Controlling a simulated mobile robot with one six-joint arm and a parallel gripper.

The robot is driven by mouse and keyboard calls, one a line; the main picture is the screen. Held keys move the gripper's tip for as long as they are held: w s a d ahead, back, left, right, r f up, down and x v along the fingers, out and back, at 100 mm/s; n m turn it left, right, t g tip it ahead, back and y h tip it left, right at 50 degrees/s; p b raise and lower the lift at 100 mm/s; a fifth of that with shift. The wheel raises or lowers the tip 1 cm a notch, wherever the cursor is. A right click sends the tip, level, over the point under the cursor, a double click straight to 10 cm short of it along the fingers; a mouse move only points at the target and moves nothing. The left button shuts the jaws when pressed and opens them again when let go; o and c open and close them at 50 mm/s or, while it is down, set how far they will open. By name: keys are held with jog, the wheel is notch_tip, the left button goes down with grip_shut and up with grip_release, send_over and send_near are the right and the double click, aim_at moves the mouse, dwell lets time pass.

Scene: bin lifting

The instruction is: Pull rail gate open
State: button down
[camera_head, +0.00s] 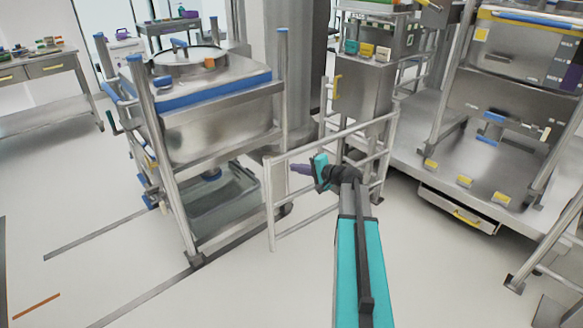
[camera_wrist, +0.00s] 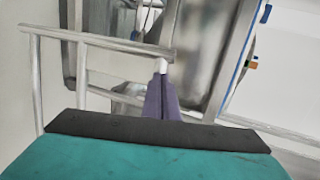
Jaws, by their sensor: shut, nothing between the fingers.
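The rail gate (camera_head: 325,138) is a pale metal tube frame in the middle of the head view, between the steel bin stand and the raised platform. It also shows at the left of the wrist view (camera_wrist: 95,40). My gripper (camera_head: 293,168) has purple fingers, shut and empty, pointing left near the gate's left end post. In the wrist view the fingertips (camera_wrist: 160,68) are close to the end of the gate's top rail. I cannot tell whether they touch it. My arm hides part of the gate's right side in the head view.
A steel bin (camera_head: 215,105) with a blue rim stands on a wheeled frame left of the gate, with a tub (camera_head: 222,200) under it. A metal platform (camera_head: 420,150) with yellow-handled equipment is on the right. The floor in front of the gate is clear.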

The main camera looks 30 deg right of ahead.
jog(key=shift+a+v, duration=0.2)
jog(key=shift+v, duration=0.8)
jog(key=shift+a+v, duration=0.25)
jog(key=shift+v, duration=0.8)
jog(key=shift+s, duration=0.1)
